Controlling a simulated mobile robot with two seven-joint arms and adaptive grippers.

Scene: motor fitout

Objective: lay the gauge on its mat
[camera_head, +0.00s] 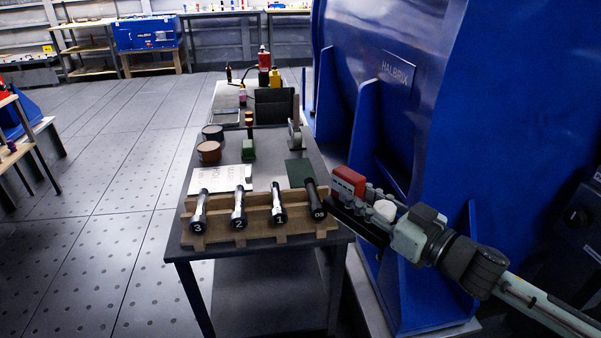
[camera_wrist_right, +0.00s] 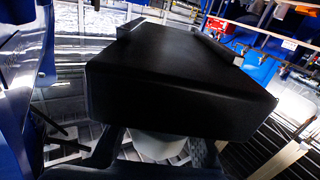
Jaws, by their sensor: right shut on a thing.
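My right gripper (camera_head: 378,205) comes in from the right and is shut on a dark, block-like thing, taken as the gauge (camera_head: 352,214). It holds the gauge off the table's right edge, beside the blue machine. In the right wrist view the gauge (camera_wrist_right: 180,85) is a large black block, with a pale round part (camera_wrist_right: 158,146) below it between my fingers. Its far side is hidden there. A small dark green mat (camera_head: 299,172) lies bare on the table behind the rack's right end, left of the gripper. My left gripper is not in view.
A wooden rack (camera_head: 258,220) with several numbered black-ended tools stands along the table's (camera_head: 262,147) front edge. A white sheet (camera_head: 221,180), round tins (camera_head: 209,151) and a green block (camera_head: 249,150) are behind it. The blue machine (camera_head: 415,100) bounds the right.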

